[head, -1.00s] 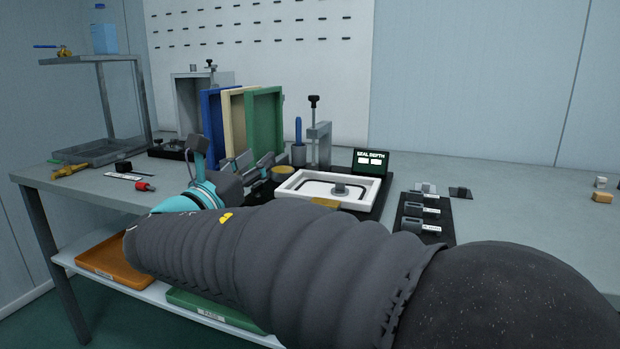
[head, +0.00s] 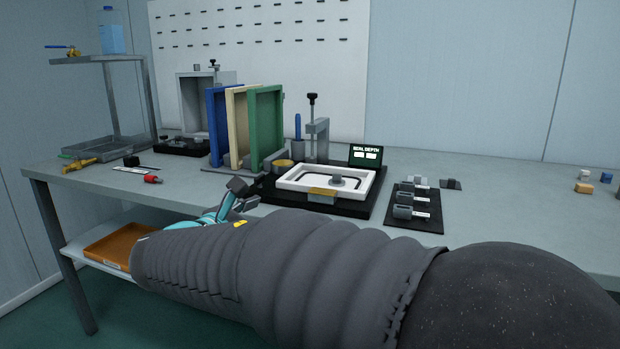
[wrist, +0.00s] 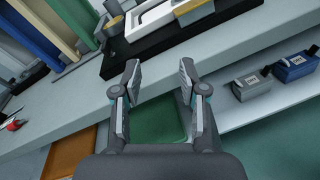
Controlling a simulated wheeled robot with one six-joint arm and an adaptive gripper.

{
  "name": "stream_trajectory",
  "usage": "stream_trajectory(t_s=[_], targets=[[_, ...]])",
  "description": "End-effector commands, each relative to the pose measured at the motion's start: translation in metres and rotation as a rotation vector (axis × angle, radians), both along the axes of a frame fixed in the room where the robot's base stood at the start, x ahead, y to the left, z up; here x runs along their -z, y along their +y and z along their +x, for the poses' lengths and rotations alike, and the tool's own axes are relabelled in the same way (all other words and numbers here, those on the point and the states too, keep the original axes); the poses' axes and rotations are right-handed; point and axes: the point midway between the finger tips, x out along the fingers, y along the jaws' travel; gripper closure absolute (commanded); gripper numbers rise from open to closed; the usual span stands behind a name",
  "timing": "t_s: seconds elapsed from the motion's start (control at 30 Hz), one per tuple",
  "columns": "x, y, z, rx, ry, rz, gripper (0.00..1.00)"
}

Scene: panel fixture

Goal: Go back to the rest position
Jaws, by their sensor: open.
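My gripper (wrist: 159,85) is open and empty in the wrist view, its two fingers apart over the front edge of the bench, with a green tray (wrist: 158,125) on the lower shelf seen between and below them. In the head view my gripper (head: 240,197) shows small beyond the end of my dark sleeved arm, near the bench's front edge. It is left of the white frame (head: 295,180) on its black base. The arm hides part of the bench front and most of the lower shelf.
Blue, cream and green panels (head: 264,125) stand upright behind the gripper. A clamp post (head: 317,135) and a seal depth display (head: 365,157) stand by the white frame. A red part (head: 152,179) lies at left. An orange tray (head: 112,248) sits below.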

Motion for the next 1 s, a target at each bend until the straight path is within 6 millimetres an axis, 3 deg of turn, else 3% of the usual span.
stream_trajectory(t_s=[0.13, 0.27, 0.5, 0.7, 1.0], targets=[[0.047, -0.021, -0.019, 0.065, 0.096, 0.234, 0.58], [0.092, -0.058, -0.048, 0.211, 0.182, 0.53, 0.58], [0.152, -0.126, -0.123, 0.62, 0.238, 1.115, 0.58], [0.175, -0.165, -0.187, 0.999, 0.165, 1.586, 0.58], [0.174, -0.212, -0.247, 1.308, -0.057, 2.05, 0.58]])
